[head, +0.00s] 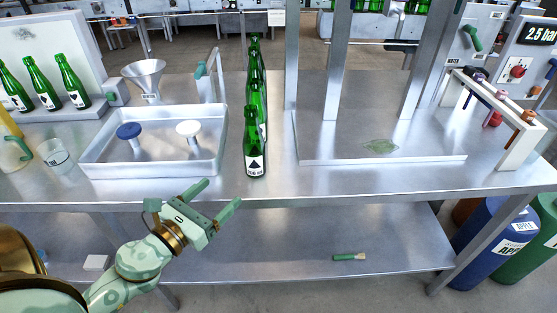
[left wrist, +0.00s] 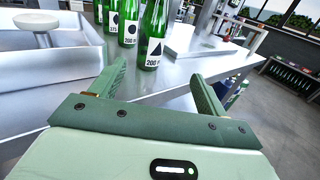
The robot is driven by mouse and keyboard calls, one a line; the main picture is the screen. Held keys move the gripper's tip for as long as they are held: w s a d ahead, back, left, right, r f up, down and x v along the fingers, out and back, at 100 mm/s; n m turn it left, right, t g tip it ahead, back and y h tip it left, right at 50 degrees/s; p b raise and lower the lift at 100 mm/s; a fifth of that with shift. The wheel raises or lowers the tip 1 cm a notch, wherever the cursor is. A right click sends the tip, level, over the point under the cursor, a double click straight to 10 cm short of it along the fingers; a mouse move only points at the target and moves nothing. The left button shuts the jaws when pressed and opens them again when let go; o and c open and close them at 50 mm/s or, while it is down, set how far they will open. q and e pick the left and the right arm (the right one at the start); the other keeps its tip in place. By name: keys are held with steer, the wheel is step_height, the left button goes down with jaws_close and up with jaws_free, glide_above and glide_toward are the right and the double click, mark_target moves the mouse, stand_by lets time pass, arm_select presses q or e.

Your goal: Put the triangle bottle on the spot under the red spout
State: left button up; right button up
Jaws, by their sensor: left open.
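The triangle bottle (head: 254,145), green glass with a black triangle on a white label, stands upright at the front of a row of green bottles on the metal table. In the left wrist view the triangle bottle (left wrist: 153,40) stands ahead, beyond the fingertips. My left gripper (head: 222,192) is open and empty, in front of the table edge and below-left of the bottle; its fingers also show in the left wrist view (left wrist: 158,72). A greenish patch (head: 381,146) lies on the metal base plate (head: 320,157) at the right. My right gripper is out of view.
A metal tray (head: 100,160) with a blue-topped and a white-topped piece stands left of the bottles. A funnel (head: 144,74) is behind it. Metal posts (head: 338,70) rise from the base plate. A white rack (head: 520,140) stands far right. Table space before the plate is clear.

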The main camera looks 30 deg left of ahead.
mark_target(248, 159)
arm_select(q)
steer(key=shift+y, duration=0.3)
steer(key=w+p, duration=0.1)
steer(key=w, duration=0.6)
steer(key=w+p, duration=0.1)
steer(key=w, duration=0.2)
steer(key=shift+w+a+p, duration=0.2)
steer(key=shift+a+p, duration=0.1)
steer(key=shift+w, duration=0.65)
steer(key=w, duration=0.5)
steer(key=shift+d+r, duration=0.1)
steer(key=shift+s, duration=0.1)
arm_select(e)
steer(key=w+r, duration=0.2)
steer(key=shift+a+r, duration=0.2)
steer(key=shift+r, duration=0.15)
arm_select(q)
steer(key=c, duration=1.2)
steer(key=shift+c, duration=0.4)
steer(key=shift+r, duration=0.1)
